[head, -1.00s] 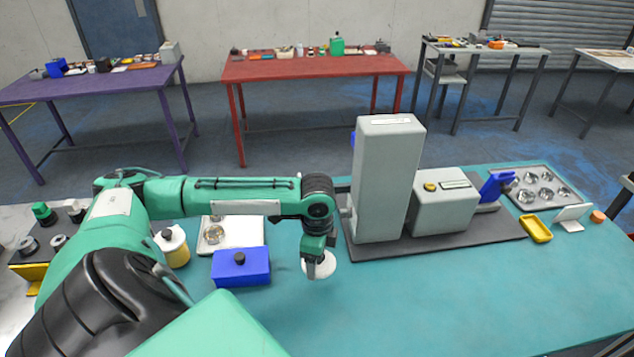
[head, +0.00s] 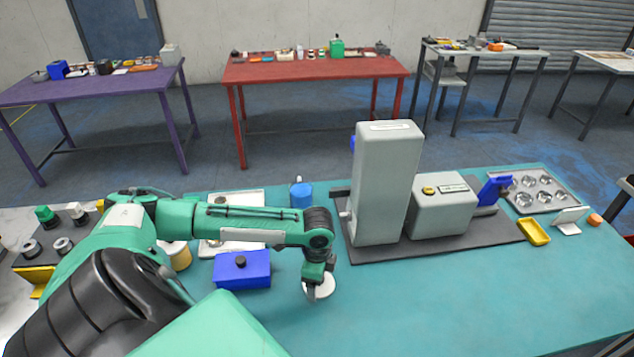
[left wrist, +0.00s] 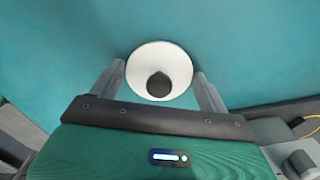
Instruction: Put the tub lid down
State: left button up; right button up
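The tub lid (head: 324,287) is a white disc below my left gripper (head: 318,282) in the head view, over the bare front part of the teal table. In the left wrist view the lid (left wrist: 141,75) shows a dark knob in its middle. My left fingers (left wrist: 160,82) stand on either side of its rim, seemingly closed on it. I cannot tell whether the lid touches the table. A yellow-sided tub (head: 181,258) stands at the left, partly hidden by my left arm. My right gripper is not in view.
A blue box with a black knob (head: 242,272) stands left of the lid. A tall grey machine (head: 383,190) on a dark base stands behind to the right. A blue container (head: 301,194) shows behind my arm. The table's front right is clear.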

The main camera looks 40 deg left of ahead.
pick_arm(q)
jog(key=o, duration=0.3)
notch_tip(320, 180, up, 12)
jog(key=b, duration=0.2)
jog(key=shift+r+b, duration=0.15)
jog(key=shift+b, duration=0.25)
dwell(0.4)
